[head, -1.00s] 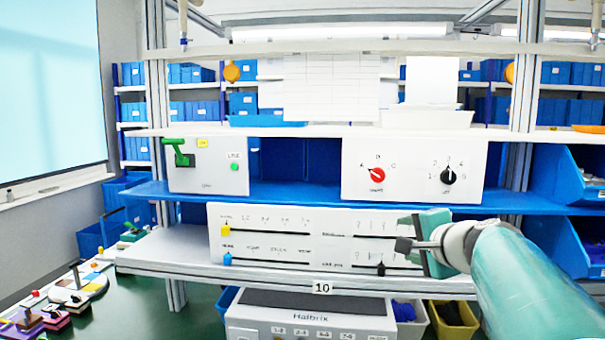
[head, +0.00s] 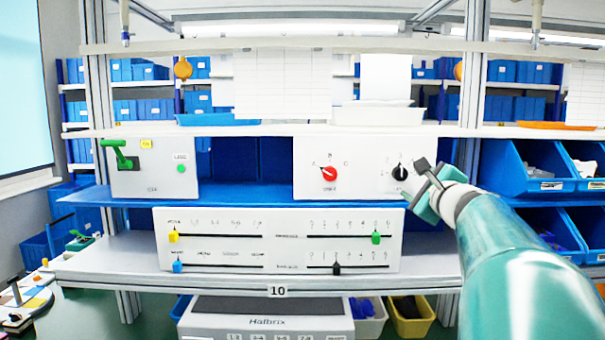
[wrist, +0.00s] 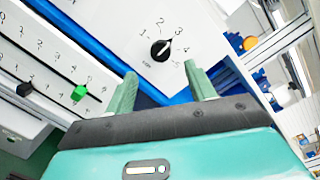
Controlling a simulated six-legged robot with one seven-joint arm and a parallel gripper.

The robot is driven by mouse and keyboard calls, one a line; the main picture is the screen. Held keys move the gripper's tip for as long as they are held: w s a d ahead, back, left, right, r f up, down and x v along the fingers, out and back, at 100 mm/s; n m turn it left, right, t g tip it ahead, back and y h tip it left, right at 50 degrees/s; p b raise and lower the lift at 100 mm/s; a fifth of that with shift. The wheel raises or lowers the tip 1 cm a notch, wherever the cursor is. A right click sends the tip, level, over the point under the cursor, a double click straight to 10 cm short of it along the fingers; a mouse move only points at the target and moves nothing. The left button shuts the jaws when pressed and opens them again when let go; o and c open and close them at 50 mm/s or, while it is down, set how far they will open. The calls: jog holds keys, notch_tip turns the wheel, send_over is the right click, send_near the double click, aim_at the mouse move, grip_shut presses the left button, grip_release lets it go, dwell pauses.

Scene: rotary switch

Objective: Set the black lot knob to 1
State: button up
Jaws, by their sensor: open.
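The black lot knob (head: 400,173) is on the right of a white panel (head: 310,185) on the blue shelf. In the wrist view the knob (wrist: 161,50) is round, with a white pointer line and the numbers 1 to 5 around it. The line slants to the upper right, seemingly toward 3. My gripper (head: 422,182) is just right of the knob in the head view and hides some of its scale. In the wrist view its two green fingers (wrist: 161,74) are open and empty. The knob appears beyond the gap between their tips, apart from both.
A red knob (head: 329,174) is left of the black one on the same panel. A slider panel (head: 280,251) stands below, with a green slider (wrist: 79,93) near my gripper in the wrist view. Blue bins (head: 535,170) are at the right.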

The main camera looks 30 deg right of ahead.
aim_at(401, 174)
jog(key=x, duration=0.7)
jog(key=shift+w+d, duration=0.15)
jog(key=shift+w, duration=0.25)
jog(key=c, duration=1)
